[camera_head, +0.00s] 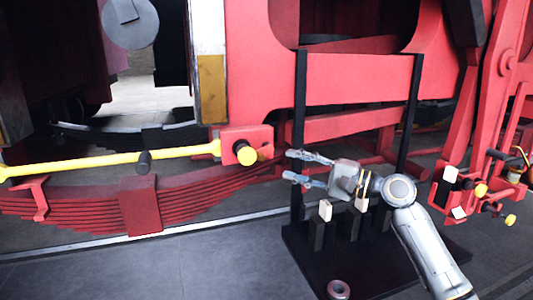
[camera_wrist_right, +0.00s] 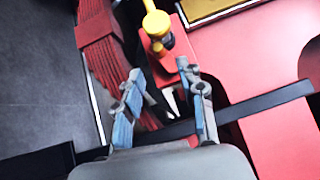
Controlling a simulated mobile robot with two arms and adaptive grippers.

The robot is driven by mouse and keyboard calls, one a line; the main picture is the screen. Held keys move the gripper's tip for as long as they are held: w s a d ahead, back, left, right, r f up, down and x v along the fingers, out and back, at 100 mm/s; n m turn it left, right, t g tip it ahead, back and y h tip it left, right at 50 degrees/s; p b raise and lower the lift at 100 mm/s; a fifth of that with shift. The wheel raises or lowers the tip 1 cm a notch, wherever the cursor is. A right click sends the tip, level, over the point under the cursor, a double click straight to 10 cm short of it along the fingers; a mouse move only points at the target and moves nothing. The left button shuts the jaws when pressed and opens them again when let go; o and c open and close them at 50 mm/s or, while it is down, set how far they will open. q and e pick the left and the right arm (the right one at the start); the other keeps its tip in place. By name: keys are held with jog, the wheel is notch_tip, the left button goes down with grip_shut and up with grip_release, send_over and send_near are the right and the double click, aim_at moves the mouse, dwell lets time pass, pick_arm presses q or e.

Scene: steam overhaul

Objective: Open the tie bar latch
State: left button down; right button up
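A yellow bar (camera_head: 100,161) runs along the left of the head view and ends at a red block (camera_head: 262,138). A dark knob with a yellow cap (camera_head: 245,153) sticks out of this block. A black fitting (camera_head: 144,161) sits midway along the bar. I cannot tell which part is the latch. My right gripper (camera_head: 289,166) is open and empty, just right of and slightly below the red block, pointing left. My left gripper is out of view.
A red leaf spring (camera_head: 140,203) lies below the bar. A black stand (camera_head: 299,130) with upright posts rises behind my right gripper, with pale-topped pegs (camera_head: 325,210) on its base. Red linkage (camera_head: 470,130) stands at right. Grey floor (camera_head: 150,265) is clear at lower left.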

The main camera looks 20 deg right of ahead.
aim_at(263, 154)
jog(key=p+x, duration=0.1)
jog(key=x, duration=0.7)
jog(key=shift+p, duration=0.35)
jog(key=shift+c, duration=0.4)
